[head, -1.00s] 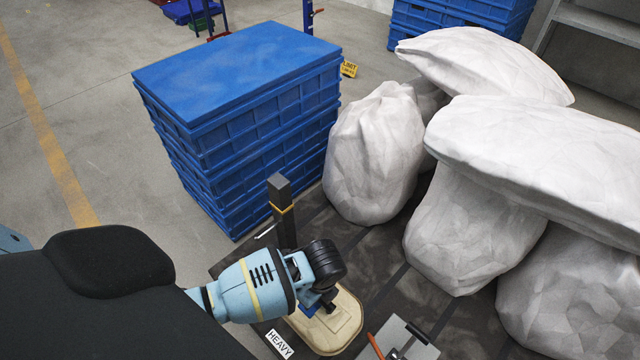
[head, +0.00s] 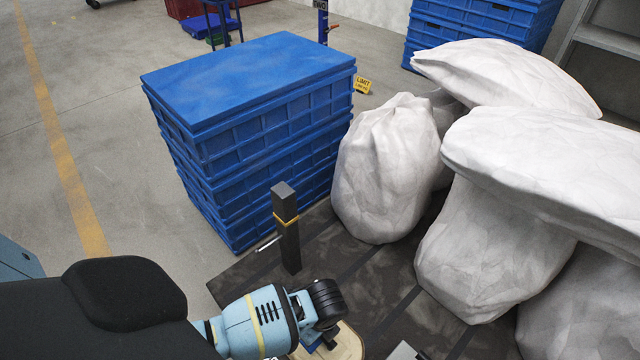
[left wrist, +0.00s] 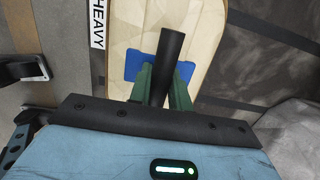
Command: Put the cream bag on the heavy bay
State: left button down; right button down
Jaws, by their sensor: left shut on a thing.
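The cream bag (head: 351,344) lies flat at the bottom edge of the head view, mostly cut off. In the left wrist view the pale, round-ended bag (left wrist: 205,30) has a blue patch (left wrist: 137,65) under the fingers. A white HEAVY label (left wrist: 97,24) is beside the bag's left edge. My right gripper is not in view.
A dark post (head: 287,230) with a yellow band stands just beyond my left gripper. Blue stacked crates (head: 250,150) stand behind it. Large white sacks (head: 390,170) crowd the right side of the dark slatted surface (head: 345,275). Open floor (head: 80,120) lies at the left.

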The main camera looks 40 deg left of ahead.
pick_arm(q)
jog(key=shift+w, duration=0.2)
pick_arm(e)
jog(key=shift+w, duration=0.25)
pick_arm(q)
jog(key=shift+f, duration=0.1)
jog(key=c, duration=1.7)
grip_release()
jog(key=shift+s+f, duration=0.1)
jog(key=shift+s, duration=0.05)
jog(key=o, duration=0.4)
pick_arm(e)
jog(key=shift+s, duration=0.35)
